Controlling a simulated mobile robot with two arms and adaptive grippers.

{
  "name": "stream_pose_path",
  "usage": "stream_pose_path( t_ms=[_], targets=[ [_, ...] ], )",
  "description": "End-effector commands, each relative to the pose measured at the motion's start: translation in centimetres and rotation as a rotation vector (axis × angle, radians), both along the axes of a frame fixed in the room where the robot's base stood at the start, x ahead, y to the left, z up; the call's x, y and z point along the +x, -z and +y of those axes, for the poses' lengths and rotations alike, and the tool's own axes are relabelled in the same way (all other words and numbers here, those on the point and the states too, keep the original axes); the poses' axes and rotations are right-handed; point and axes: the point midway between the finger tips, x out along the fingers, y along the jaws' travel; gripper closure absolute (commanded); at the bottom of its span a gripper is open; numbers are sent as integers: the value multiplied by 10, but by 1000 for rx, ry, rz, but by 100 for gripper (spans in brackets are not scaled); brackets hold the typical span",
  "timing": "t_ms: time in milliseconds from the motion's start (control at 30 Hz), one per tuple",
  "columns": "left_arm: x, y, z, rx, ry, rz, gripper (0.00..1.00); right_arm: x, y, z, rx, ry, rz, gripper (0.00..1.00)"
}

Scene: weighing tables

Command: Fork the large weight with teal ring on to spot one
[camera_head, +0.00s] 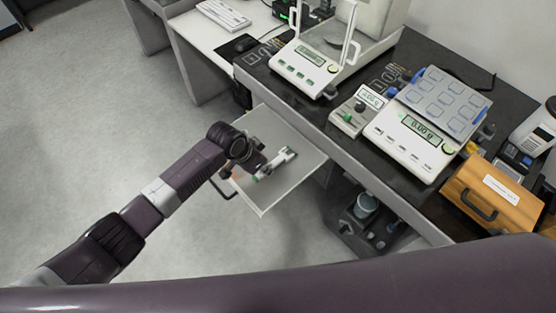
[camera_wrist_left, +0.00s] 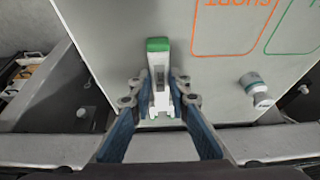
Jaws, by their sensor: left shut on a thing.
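A white fork tool with green ends (camera_wrist_left: 158,75) is held between the fingers of my left gripper (camera_wrist_left: 158,100). It also shows in the head view (camera_head: 278,164) over the pale pull-out shelf (camera_head: 262,205). My left gripper (camera_head: 248,168) is shut on it, low over the shelf. A metal weight with a teal ring (camera_wrist_left: 257,90) is on the shelf to the right of the fork in the wrist view, apart from it. I cannot make out this weight in the head view. My right gripper is not in view.
A balance (camera_head: 407,143) with a pan of several marked squares (camera_head: 445,100) stands on the dark table. Another balance (camera_head: 303,70) with a glass shield stands farther back. A wooden box (camera_head: 490,192) is at right. Orange and green outlines mark the shelf.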

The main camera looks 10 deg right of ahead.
Motion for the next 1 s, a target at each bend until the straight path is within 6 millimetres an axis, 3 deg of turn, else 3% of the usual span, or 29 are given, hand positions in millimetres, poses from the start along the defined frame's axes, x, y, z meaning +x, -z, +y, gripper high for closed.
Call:
stream_pose_path(
  t_ms=[100, 733, 1000],
  targets=[
    [0, -17, 0, -1, 0, -1, 100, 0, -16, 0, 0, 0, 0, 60],
    [0, -80, 0, -1, 0, -1, 100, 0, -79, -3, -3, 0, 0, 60],
    [0, -86, 0, 0, 0, 0, 100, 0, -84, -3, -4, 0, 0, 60]
  ],
)
